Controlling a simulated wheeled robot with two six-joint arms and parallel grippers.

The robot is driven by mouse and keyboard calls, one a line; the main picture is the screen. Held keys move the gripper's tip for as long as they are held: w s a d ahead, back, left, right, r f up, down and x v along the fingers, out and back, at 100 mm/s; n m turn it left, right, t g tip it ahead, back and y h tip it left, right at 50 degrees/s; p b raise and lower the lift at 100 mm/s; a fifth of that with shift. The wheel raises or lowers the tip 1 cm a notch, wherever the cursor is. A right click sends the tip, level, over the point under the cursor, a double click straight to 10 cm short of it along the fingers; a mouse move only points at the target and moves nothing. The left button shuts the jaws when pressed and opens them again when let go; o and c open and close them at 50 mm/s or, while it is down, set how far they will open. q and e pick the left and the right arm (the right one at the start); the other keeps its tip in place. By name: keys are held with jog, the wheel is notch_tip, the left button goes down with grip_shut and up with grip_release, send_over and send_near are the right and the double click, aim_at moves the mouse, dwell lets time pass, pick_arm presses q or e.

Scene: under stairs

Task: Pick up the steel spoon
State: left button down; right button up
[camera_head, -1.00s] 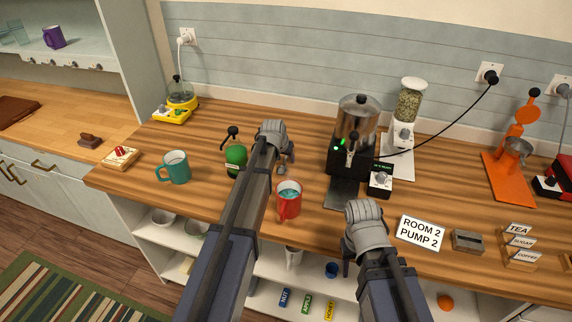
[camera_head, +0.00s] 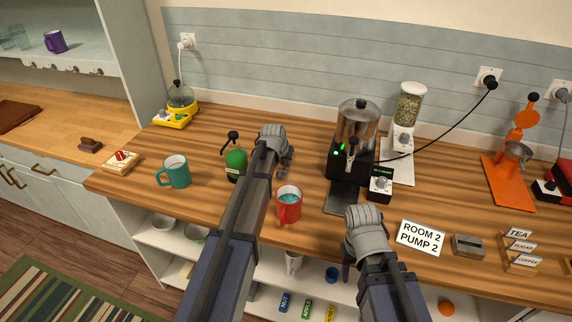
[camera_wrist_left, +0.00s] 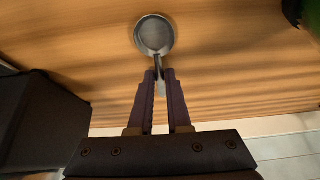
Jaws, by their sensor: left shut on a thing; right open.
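The steel spoon (camera_wrist_left: 155,36) shows in the left wrist view, its round bowl pointing away from me over the wooden counter. My left gripper (camera_wrist_left: 158,76) is shut on its handle. I cannot tell whether the spoon touches the counter. In the head view my left gripper (camera_head: 281,168) is behind the red mug, right of the green bottle, and its own wrist hides the spoon. My right gripper (camera_head: 347,270) is open at the counter's front edge, left of the "ROOM 2 PUMP 2" sign, with its fingers mostly hidden.
A red mug (camera_head: 289,206) with liquid stands close in front of my left gripper. A black dispenser (camera_head: 354,140) stands to the right. The counter (camera_head: 445,185) has bare wood right of the dispenser.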

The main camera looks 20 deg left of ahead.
aim_at(285, 165)
pick_arm(q)
jog(key=shift+r, duration=0.1)
notch_tip(285, 165, up, 10)
jog(key=p, duration=1)
jog(key=c, duration=1.4)
grip_release()
jog(key=shift+c, duration=0.2)
grip_shut()
